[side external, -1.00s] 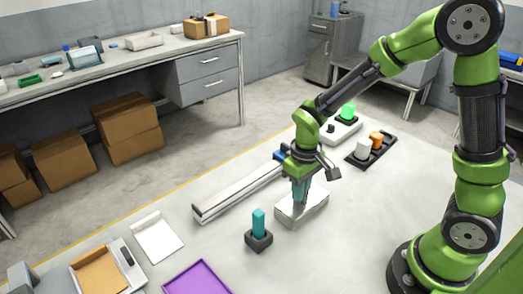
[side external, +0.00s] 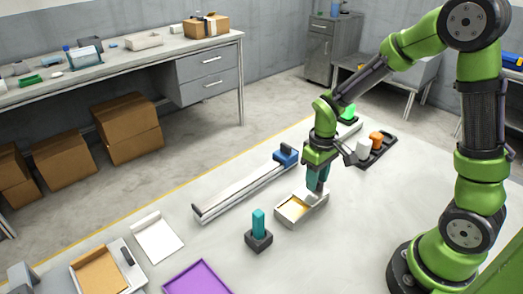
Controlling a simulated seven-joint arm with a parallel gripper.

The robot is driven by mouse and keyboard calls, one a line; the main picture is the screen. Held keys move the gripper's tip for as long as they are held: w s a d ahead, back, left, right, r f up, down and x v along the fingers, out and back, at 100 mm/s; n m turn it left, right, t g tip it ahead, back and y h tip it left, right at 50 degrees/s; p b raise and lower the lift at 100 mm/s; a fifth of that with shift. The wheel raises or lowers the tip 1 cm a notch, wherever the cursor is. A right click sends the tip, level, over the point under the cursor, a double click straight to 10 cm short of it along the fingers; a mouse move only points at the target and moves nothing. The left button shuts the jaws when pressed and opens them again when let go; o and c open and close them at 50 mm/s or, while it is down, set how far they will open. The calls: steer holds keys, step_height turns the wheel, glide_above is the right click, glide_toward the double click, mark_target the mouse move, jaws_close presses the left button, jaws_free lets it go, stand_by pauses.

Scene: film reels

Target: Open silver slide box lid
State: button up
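The silver slide box (side external: 290,221) sits near the middle of the table. Its left part is uncovered and shows a yellowish inside (side external: 293,207). The lid (side external: 322,197) appears slid toward the right, mostly hidden under my gripper. My gripper (side external: 318,191) points down at the right end of the box, at the lid. Its fingertips are too small and covered to tell whether they are open or shut.
A teal peg in a dark base (side external: 259,224) stands just left of the box. A long silver rail with a blue block (side external: 242,188) lies behind. A dark tray with white and orange pieces (side external: 374,155) is at the back right. A purple tray (side external: 198,278) lies at the front.

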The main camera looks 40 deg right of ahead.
steer(key=shift+r, duration=0.1)
step_height(320, 180, up, 17)
stand_by(0.5)
steer(key=s+a+r+m+t+y, duration=0.2)
steer(key=s+a+m+t, duration=0.2)
steer(key=s, duration=0.5)
steer(key=a+t, duration=0.2)
steer(key=t, duration=0.1)
steer(key=shift+s, duration=0.2)
steer(key=shift+o, duration=0.2)
steer(key=shift+r, duration=0.1)
